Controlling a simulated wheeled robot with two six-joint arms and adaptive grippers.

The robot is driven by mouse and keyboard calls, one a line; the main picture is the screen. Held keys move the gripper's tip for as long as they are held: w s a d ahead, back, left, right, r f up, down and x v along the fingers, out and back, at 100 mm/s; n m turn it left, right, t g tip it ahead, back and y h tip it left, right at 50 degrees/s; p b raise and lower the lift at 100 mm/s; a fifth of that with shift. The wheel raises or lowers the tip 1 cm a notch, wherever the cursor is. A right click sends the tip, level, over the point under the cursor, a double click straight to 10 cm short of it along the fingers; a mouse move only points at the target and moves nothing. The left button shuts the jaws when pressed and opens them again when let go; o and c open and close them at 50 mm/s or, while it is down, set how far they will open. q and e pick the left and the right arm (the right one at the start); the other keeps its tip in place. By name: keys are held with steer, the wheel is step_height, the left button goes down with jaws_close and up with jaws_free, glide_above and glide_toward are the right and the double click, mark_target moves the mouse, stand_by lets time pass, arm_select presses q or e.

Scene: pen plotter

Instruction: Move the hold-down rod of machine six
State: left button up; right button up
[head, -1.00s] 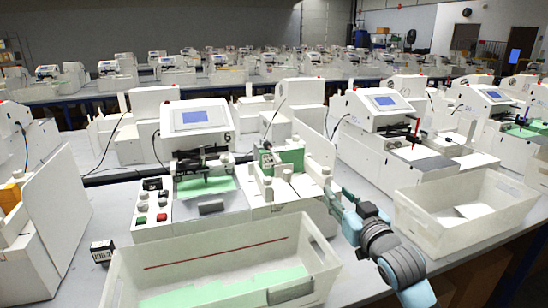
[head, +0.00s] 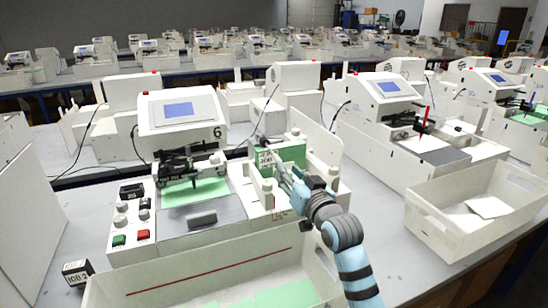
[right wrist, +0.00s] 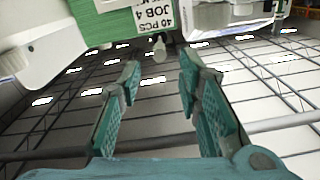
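Machine six (head: 180,108) stands at centre left, a white plotter with a blue screen and a "6" on its front. Green cards lie under its dark pen carriage. At its right side, a green stack (head: 290,154) carries a white label, which reads upside down in the right wrist view (right wrist: 158,15). My right gripper (head: 284,178) is in front of this stack. The right wrist view shows its two teal-padded fingers (right wrist: 160,72) open and empty. A small pale rounded knob (right wrist: 160,49), possibly the rod's end, lies ahead between the fingertips, not gripped. I cannot clearly make out the hold-down rod.
A white bin (head: 215,277) with green cards stands before machine six. Another white bin (head: 470,222) stands at the right. A small labelled block (head: 77,271) is at the front left. White posts and panels crowd the gripper's surroundings.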

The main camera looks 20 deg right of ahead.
mark_target(274, 155)
steer(key=w, duration=0.6)
steer(key=w+b, duration=0.1)
steer(key=w, duration=0.1)
steer(key=shift+w+a+f, duration=0.35)
steer(key=shift+w, duration=0.05)
steer(key=shift+w+a+r, duration=0.1)
steer(key=shift+w+r, duration=0.15)
steer(key=shift+w, duration=0.3)
steer(key=shift+w+f, duration=0.1)
jaws_close()
